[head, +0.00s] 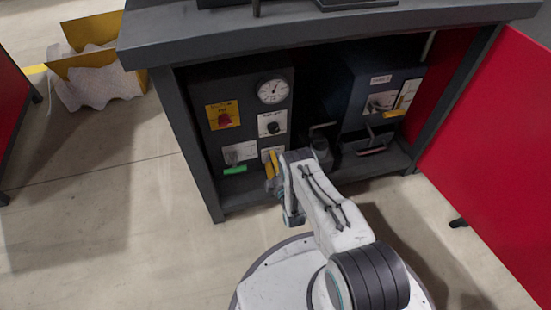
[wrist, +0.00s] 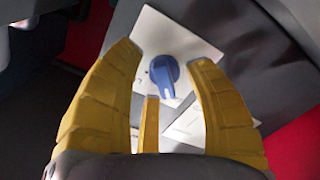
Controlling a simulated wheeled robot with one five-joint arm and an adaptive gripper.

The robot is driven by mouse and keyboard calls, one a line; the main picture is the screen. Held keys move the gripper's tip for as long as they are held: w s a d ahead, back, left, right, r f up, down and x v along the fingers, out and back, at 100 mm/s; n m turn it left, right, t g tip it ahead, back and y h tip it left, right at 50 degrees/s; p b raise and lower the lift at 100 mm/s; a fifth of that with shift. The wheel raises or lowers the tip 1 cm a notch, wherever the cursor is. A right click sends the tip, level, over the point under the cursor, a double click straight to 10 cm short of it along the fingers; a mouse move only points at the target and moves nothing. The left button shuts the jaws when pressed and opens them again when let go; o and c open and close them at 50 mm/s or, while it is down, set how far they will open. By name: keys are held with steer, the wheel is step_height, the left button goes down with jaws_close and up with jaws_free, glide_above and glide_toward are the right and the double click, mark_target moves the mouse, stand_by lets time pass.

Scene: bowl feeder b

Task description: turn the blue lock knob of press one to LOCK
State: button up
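The blue lock knob (wrist: 162,72) shows in the wrist view on a white plate (wrist: 150,28). Its narrow end points down and slightly right in that picture; I cannot read the plate's marks. My gripper (wrist: 165,56) is open, with one yellow finger on each side of the knob in the picture and gaps between. I cannot tell how far the fingertips are from the plate. In the head view my gripper (head: 272,166) is at the lower right of the left dark panel (head: 245,93). The blue knob is hidden there behind my gripper and arm.
The left panel also bears a red knob (head: 225,119), a dial gauge (head: 272,91), a black knob (head: 273,128) and a green handle (head: 235,170). A second unit (head: 350,92) with a yellow handle (head: 394,113) stands right. A bench top (head: 300,30) overhangs both.

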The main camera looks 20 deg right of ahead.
steer(key=shift+r, duration=0.1)
jaws_close()
steer(key=shift+w+r+m, duration=0.1)
steer(key=shift+m, duration=0.2)
steer(key=m+p, duration=0.2)
steer(key=shift+d+m, duration=0.1)
steer(key=shift+m, duration=0.3)
steer(key=m+p, duration=0.1)
steer(key=m, duration=0.9)
steer(key=shift+f, duration=0.3)
steer(key=shift+f+m, duration=0.1)
steer(key=shift+m, duration=2.4)
steer(key=shift+o, duration=0.3)
jaws_free()
steer(key=shift+f, duration=0.15)
